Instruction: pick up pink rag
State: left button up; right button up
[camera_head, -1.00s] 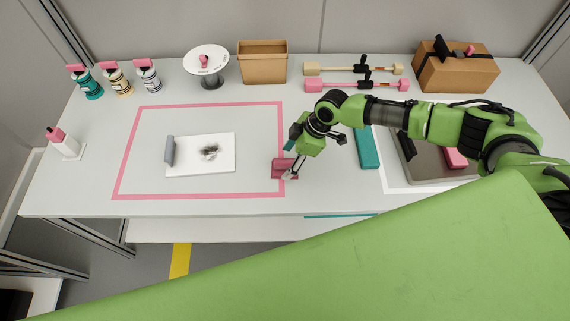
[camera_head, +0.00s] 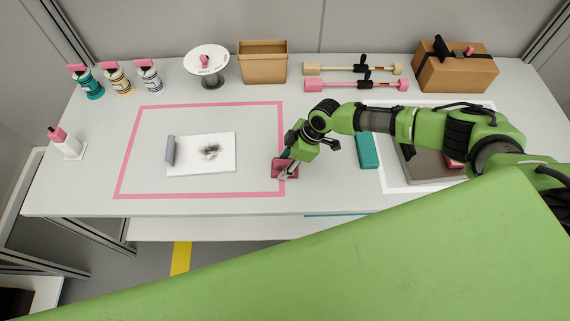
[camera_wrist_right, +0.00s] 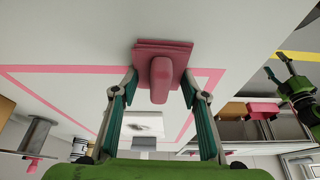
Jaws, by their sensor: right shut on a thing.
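The pink rag (camera_head: 277,171) lies on the table at the right side of the pink taped outline in the head view. It is a flat folded pad with a raised pink ridge, and it also shows in the right wrist view (camera_wrist_right: 162,78). My right gripper (camera_head: 284,166) reaches down onto it and is shut on it. In the wrist view its two fingers (camera_wrist_right: 159,82) flank the ridge. The rag still appears to rest on the table. My left gripper (camera_wrist_right: 276,64) shows only at the right of the wrist view, away from the rag, its fingers apart.
A white board (camera_head: 222,166) with a dark smudge lies inside the pink outline (camera_head: 200,104). A teal block (camera_head: 367,150) and a grey tray (camera_head: 412,175) are right of the rag. Bottles, a round stand (camera_head: 207,57), a brown bin (camera_head: 263,68) and a box (camera_head: 455,70) line the back.

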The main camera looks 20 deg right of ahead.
jog(key=shift+r, duration=0.2)
jog(key=shift+r+b, duration=0.45)
jog(key=shift+r, duration=0.15)
jog(key=s+d+r+b, duration=0.2)
jog(key=s+r+b, duration=0.1)
jog(key=s+r, duration=0.8)
jog(key=s, duration=0.2)
jog(key=shift+s+d+r, duration=0.15)
jog(key=shift+s+r, duration=0.1)
jog(key=shift+s, duration=0.15)
